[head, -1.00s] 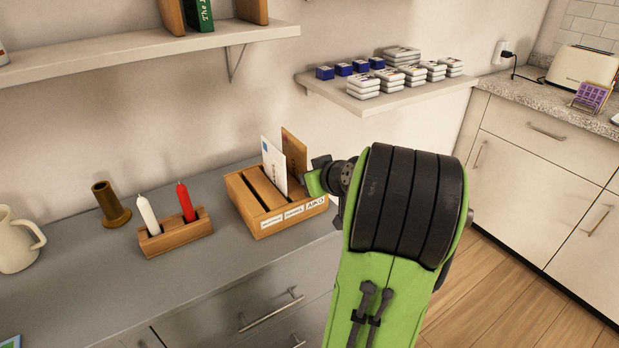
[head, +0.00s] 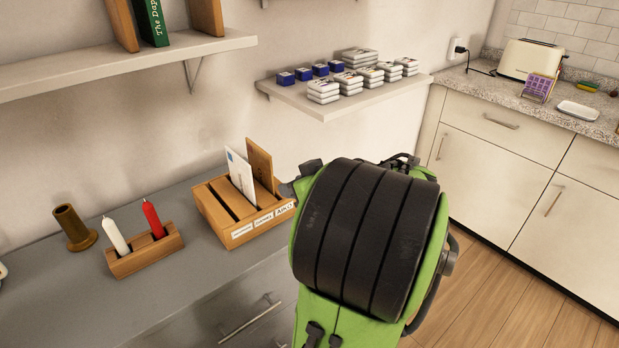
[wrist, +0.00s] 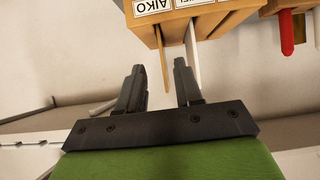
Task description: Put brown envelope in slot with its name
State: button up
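The brown envelope (head: 259,163) stands upright in the right end of the wooden rack (head: 213,220), behind and right of a white envelope (head: 239,175). The rack's rightmost label (head: 284,208) reads AIKO; the other labels are too small to read surely. I cannot read a name on the brown envelope. In the wrist view, the picture is upside down and the brown envelope (wrist: 163,60) hangs from the rack's edge. My gripper (wrist: 158,85) is open and empty, its fingers apart near the envelopes' free ends. In the head view my arm hides most of it.
A holder with a white candle (head: 115,236) and a red candle (head: 153,219) stands left of the rack, beside a brown cup-like stand (head: 74,228). A wall shelf (head: 340,103) with small boxes hangs above right. Grey counter (head: 190,290) is free in front.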

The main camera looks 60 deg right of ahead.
jog(key=p+v, duration=0.1)
jog(key=v, duration=0.5)
jog(key=shift+s+r, duration=0.15)
jog(key=shift+s, duration=0.1)
jog(key=shift+w+a, duration=0.1)
